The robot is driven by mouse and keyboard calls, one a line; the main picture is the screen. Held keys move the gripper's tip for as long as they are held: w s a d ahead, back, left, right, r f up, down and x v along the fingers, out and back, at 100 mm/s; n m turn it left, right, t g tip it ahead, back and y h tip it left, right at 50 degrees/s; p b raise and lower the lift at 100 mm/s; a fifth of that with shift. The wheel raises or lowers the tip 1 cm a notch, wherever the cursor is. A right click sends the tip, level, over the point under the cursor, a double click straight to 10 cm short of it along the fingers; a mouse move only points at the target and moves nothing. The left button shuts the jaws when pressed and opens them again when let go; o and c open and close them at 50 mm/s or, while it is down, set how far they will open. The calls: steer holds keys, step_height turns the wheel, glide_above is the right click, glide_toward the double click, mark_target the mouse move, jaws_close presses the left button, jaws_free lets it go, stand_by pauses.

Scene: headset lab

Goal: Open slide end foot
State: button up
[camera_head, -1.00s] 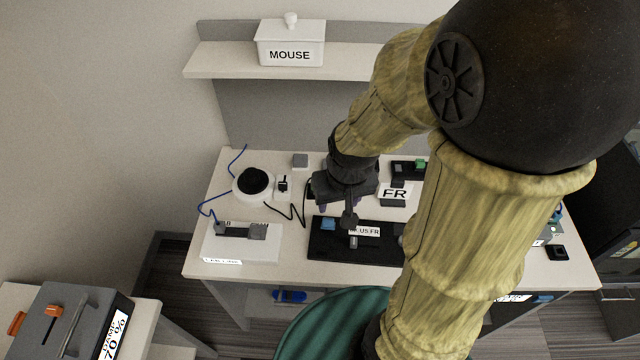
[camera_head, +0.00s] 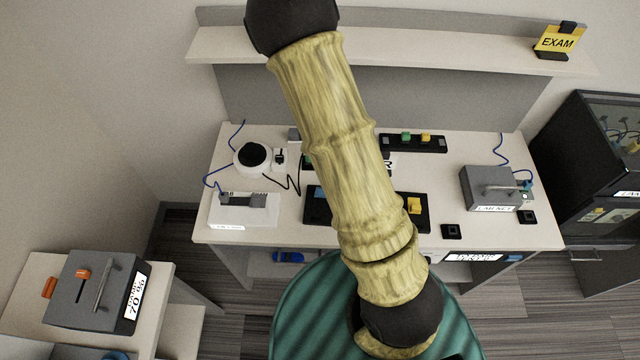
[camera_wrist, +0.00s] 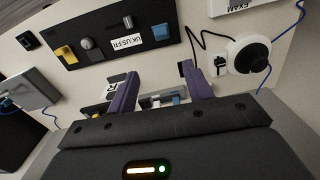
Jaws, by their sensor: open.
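My gripper (camera_wrist: 160,70) shows in the wrist view with its two purple fingers apart and nothing between the tips. It is hidden behind my arm in the head view. No part is marked as a slide end foot. A white board (camera_head: 225,217) at the left of the bench carries a dark rail-like fixture (camera_head: 249,200). A black panel (camera_head: 385,222) carries a yellow block (camera_head: 414,205). In the wrist view the panel (camera_wrist: 92,50) also shows a knob, a blue block and a "UK US FR" label. The panel is ahead of my fingers, apart from them.
A round white device (camera_head: 252,158) with cables stands at the bench's back left. A grey box (camera_head: 490,188) stands at the right. A black strip (camera_head: 425,146) with green and yellow parts lies at the back. A grey lever unit (camera_head: 95,290) is on the left table.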

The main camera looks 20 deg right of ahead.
steer(key=shift+a, duration=0.25)
steer(key=f, duration=0.5)
steer(key=f+p, duration=0.1)
steer(key=f, duration=0.5)
steer(key=f+p, duration=0.1)
steer(key=f, duration=0.5)
steer(key=shift+d, duration=0.25)
steer(key=shift+s+a+f, duration=0.1)
steer(key=shift+a+f, duration=0.1)
steer(key=shift+a, duration=0.05)
steer(key=shift+c, duration=0.4)
